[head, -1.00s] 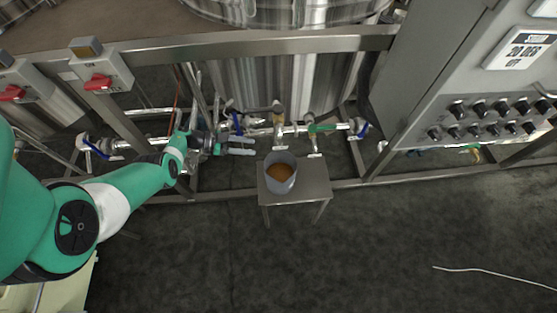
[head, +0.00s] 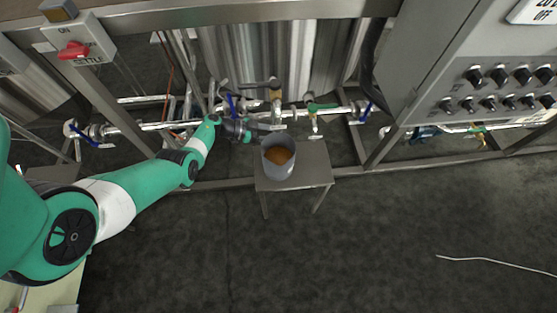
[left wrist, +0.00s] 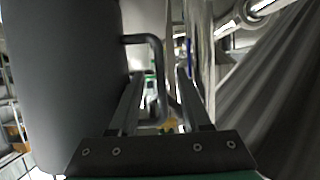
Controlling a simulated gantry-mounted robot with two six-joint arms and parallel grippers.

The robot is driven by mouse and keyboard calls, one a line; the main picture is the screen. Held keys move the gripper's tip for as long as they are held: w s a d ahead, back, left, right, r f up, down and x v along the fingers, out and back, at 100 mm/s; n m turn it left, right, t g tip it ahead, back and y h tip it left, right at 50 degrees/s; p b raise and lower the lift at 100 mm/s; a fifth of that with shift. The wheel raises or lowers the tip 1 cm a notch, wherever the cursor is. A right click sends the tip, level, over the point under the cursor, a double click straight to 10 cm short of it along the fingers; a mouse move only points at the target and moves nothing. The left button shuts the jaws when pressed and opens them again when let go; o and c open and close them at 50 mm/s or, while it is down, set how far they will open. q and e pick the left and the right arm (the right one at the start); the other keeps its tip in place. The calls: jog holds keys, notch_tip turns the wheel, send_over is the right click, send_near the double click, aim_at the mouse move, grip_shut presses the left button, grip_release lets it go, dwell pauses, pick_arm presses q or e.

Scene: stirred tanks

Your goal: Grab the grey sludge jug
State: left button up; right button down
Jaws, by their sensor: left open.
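The grey jug (head: 268,165) stands upright on a small metal stand in the head view, with brown-orange sludge in its open top. In the left wrist view the jug's grey wall (left wrist: 65,85) fills the left side. Its handle (left wrist: 157,65) shows between the two fingers. My left gripper (head: 272,127) is just behind the jug in the head view, and it also shows in the left wrist view (left wrist: 158,75). It is open. I cannot tell whether the fingers touch the handle. My right gripper is not in view.
The small metal stand (head: 296,178) is on the dark floor. Pipes and blue-handled valves (head: 231,106) run close behind the jug, with a steel tank behind them. A grey control panel (head: 480,85) is at the right. The floor in front is clear except for a white hose (head: 495,263).

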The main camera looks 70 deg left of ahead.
pick_arm(q)
jog(key=shift+a, duration=0.1)
jog(key=shift+c, duration=0.2)
grip_shut()
dwell(1.0)
jog(key=shift+r, duration=0.1)
